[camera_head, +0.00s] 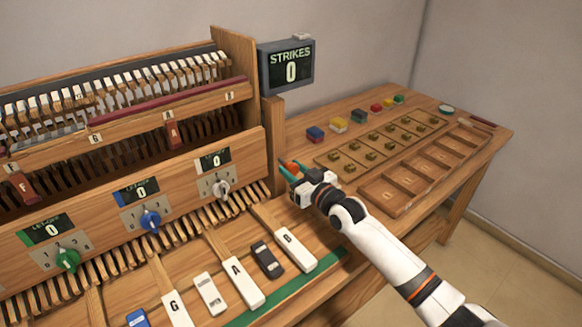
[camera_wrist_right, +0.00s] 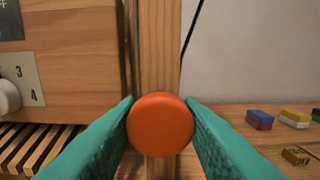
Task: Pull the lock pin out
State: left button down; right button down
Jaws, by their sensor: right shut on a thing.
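The lock pin shows as a round orange knob (camera_wrist_right: 160,124) in the right wrist view, in front of a wooden upright post. In the head view the orange knob (camera_head: 291,168) is small and partly covered by the gripper, beside the right end of the piano case. My right gripper (camera_wrist_right: 160,127) has its two teal fingers closed on the knob's left and right sides. In the head view the right gripper (camera_head: 290,173) reaches in from the lower right. The pin's shaft is hidden behind the knob. My left gripper is not in view.
The wooden piano case (camera_head: 232,150) with dials stands left of the gripper. A strikes display (camera_head: 286,66) reading 0 is above. White and black keys (camera_head: 238,283) lie in front. A tray (camera_head: 420,172) and several coloured blocks are on the bench at right.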

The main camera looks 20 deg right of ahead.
jog(key=shift+f, duration=0.15)
jog(key=c, duration=1.3)
grip_release()
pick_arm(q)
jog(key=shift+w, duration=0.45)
pick_arm(e)
jog(key=shift+o, duration=1.4)
jog(key=shift+s, duration=0.1)
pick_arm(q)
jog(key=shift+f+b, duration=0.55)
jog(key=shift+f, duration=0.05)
pick_arm(e)
jog(key=v, duration=1.2)
